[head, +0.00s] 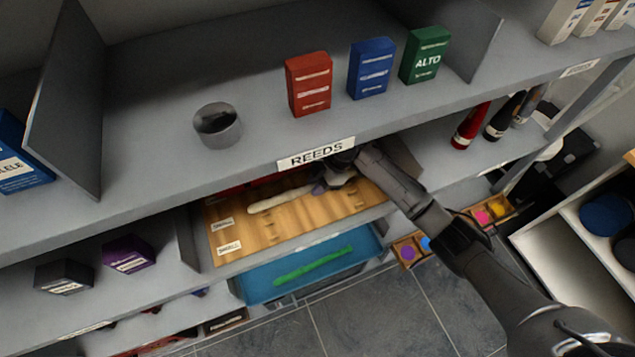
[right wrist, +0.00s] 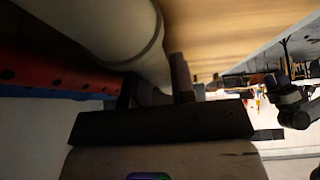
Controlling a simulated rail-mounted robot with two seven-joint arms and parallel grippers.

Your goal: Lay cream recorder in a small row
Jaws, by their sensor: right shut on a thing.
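The cream recorder (head: 278,201) is at the wooden board (head: 300,226) on the shelf under the REEDS label. Its right end is at my right gripper (head: 328,184), which is shut on it. The recorder also looms large in the right wrist view (right wrist: 105,28), beside the gripper's fingers (right wrist: 155,90). I cannot tell whether it touches the board. A red recorder with dark holes (right wrist: 60,70) lies beside it in the wrist view, with a blue strip beyond. My left gripper is not in view.
The upper shelf edge with the REEDS label (head: 316,153) hangs close over my right gripper. A blue bin (head: 262,290) holding a green recorder (head: 313,266) is below the board. Red, blue and green boxes and a grey cup (head: 217,126) stand on the shelf above.

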